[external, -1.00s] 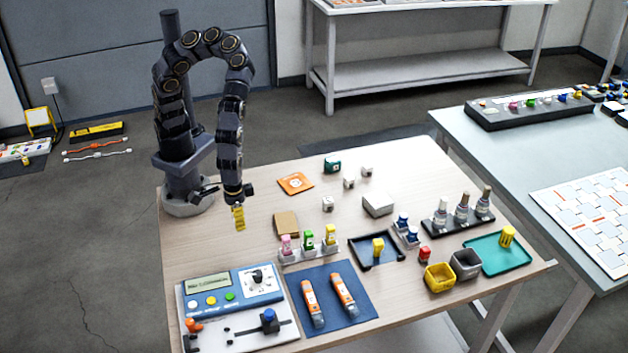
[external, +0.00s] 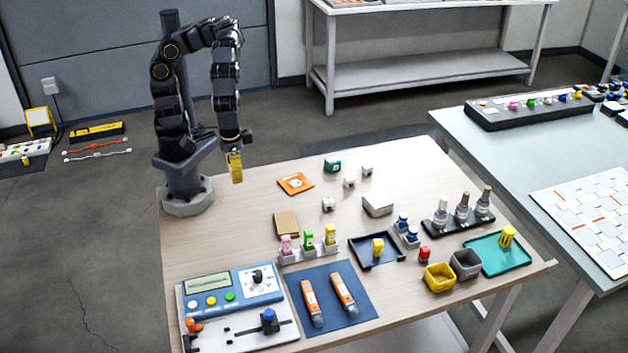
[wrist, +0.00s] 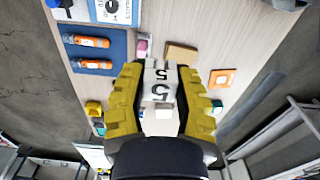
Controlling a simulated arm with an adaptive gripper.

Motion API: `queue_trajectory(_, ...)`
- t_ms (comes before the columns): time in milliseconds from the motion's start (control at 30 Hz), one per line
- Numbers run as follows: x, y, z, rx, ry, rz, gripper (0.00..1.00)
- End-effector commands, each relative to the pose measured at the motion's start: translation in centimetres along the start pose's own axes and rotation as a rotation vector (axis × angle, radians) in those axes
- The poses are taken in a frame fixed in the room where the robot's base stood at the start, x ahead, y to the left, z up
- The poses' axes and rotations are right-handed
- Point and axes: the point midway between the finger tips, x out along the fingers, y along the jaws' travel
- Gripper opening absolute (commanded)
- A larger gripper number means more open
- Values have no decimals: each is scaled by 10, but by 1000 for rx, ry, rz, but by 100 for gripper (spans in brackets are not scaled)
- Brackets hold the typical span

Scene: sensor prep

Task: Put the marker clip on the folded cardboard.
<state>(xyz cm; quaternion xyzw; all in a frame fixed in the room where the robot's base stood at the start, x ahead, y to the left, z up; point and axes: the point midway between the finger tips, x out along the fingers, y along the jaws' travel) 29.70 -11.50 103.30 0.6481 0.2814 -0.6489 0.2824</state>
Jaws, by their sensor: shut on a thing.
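My gripper (external: 236,170) has yellow, ridged fingers and hangs in the air above the table's back left part. In the wrist view, my gripper (wrist: 158,90) is shut on a white piece with black figures, which I take to be the marker clip (wrist: 159,80). The fingers hide its sides, and it cannot be made out in the external view. The folded cardboard (external: 286,224) is a flat brown piece on the table, lower and to the right of my gripper. It also shows in the wrist view (wrist: 181,54), beyond the fingers, with its top bare.
An orange square (external: 295,184) lies behind the cardboard. A rack of small bottles (external: 309,250) stands just in front of it. The table left of the cardboard is clear.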

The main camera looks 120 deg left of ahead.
Motion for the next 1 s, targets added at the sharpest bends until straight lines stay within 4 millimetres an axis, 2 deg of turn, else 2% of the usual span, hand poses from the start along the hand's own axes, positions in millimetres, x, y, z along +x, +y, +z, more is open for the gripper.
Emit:
queue_trajectory(167, 37, -4, -45, -22, -1, -11, 10)
queue_trajectory(300, 79, -20, -86, -19, -5, -13, 10)
queue_trajectory(500, 132, -50, -120, 11, -7, -8, 10)
queue_trajectory(700, 164, -72, -131, 31, -8, -6, 10)
queue_trajectory(867, 175, -78, -134, 35, -3, -4, 10)
queue_trajectory(1000, 192, -79, -134, 36, -4, -7, 10)
